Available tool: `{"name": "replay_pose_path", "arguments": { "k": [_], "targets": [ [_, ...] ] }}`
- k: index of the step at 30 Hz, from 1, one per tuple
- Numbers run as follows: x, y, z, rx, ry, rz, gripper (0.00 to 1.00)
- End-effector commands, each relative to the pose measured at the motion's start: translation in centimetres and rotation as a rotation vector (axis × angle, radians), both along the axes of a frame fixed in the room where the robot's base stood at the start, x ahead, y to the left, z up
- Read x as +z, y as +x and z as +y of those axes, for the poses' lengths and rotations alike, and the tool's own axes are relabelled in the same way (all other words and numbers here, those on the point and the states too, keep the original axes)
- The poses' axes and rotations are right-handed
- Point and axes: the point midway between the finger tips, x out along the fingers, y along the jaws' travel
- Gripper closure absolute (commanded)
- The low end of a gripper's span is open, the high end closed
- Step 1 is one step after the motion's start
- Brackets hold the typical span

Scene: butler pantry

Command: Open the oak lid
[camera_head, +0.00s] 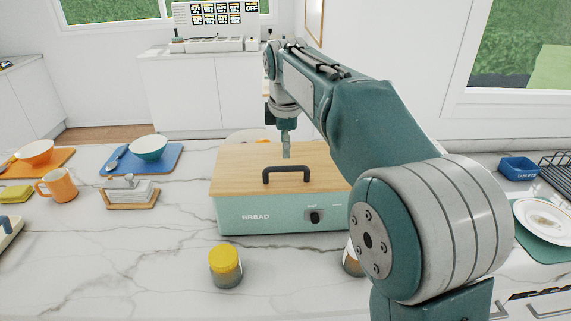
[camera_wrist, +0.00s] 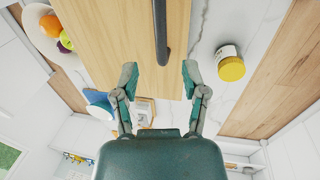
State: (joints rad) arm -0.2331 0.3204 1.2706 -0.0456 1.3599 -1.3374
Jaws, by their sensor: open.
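The oak lid (camera_head: 240,174) lies flat and closed on the mint-green bread box (camera_head: 275,219), which is marked BREAD. A black bar handle (camera_head: 287,169) stands near the lid's front edge. My gripper (camera_head: 286,152) points down over the lid, behind the handle in the head view. In the wrist view, my gripper (camera_wrist: 160,76) is open and empty. The handle (camera_wrist: 160,30) shows ahead of the gap between the fingertips, over the lid (camera_wrist: 110,40). I cannot tell the exact height of the fingertips above the lid. My arm hides the box's right end.
A yellow-lidded jar (camera_head: 226,266) stands in front of the box, and another jar (camera_head: 352,262) is partly behind my arm. A butter dish (camera_head: 131,191), orange mug (camera_head: 57,186) and teal bowl (camera_head: 148,148) stand left. A plate (camera_head: 544,217) lies right.

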Motion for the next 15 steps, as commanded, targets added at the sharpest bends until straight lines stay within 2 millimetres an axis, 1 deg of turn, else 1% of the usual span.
{"name": "replay_pose_path", "arguments": {
  "k": [1, 3, 9, 12, 15],
  "targets": [
    [-1.0, 0.1, 0.0, -0.001, -0.001, 0.003, 0.43],
    [-2.3, 0.4, 0.0, -0.001, -0.001, 0.003, 0.43],
    [-5.4, 1.0, -0.1, -0.002, -0.001, 0.003, 0.43],
    [-6.2, 1.2, -0.1, -0.003, 0.001, 0.001, 0.43],
    [-6.6, 1.3, -0.1, -0.003, 0.001, -0.001, 0.43]
  ]
}}
